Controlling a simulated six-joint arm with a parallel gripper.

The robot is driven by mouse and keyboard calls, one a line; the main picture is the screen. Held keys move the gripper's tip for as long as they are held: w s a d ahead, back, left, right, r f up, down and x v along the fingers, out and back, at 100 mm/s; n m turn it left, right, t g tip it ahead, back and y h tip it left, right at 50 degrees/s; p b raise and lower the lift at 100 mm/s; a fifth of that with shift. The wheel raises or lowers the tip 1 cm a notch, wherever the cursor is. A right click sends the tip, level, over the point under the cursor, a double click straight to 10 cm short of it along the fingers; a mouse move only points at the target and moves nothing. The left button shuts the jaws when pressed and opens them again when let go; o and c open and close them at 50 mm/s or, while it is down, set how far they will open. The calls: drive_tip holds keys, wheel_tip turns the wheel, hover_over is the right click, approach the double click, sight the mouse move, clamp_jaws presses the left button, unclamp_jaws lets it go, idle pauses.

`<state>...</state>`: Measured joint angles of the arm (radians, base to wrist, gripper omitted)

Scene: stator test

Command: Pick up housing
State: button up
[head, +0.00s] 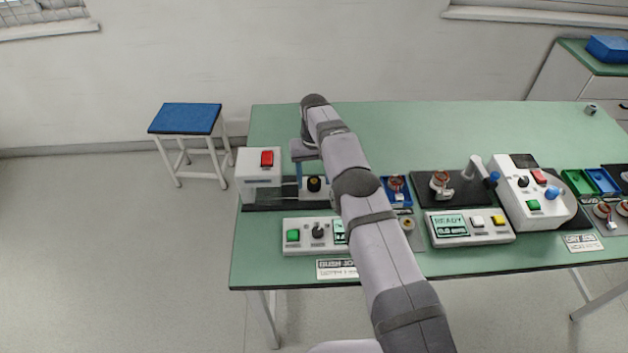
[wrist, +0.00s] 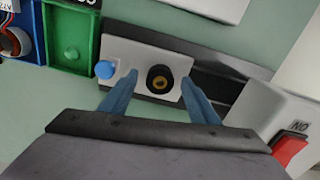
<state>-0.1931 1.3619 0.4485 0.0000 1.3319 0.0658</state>
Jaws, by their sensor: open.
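A black round part with a brass-coloured centre (wrist: 160,79), which I take for the housing, sits on a white plate (wrist: 128,54) in the wrist view. In the head view the same black part (head: 314,184) shows at the left of the bench, just left of my arm. My gripper (wrist: 159,82) is open, with one blue finger on each side of the black part. I cannot tell whether the fingers touch it. In the head view my gripper (head: 304,170) is above the plate, partly hidden by my arm.
A white box with a red switch (head: 267,159) stands left of the plate; its red switch (wrist: 291,150) shows in the wrist view. A blue knob (wrist: 105,69) and a green tray (wrist: 72,50) lie left of the fingers.

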sight(314, 181)
drive_tip(key=shift+f, duration=0.4)
drive_tip(key=c, duration=1.3)
drive_tip(key=shift+r, duration=0.1)
drive_tip(key=shift+r+b, duration=0.3)
drive_tip(key=shift+r, duration=0.2)
wheel_tip(314, 181, up, 8)
drive_tip(key=shift+f+p, duration=0.1)
drive_tip(key=shift+p, duration=0.4)
drive_tip(key=shift+r+p, duration=0.45)
drive_tip(key=shift+r, duration=0.15)
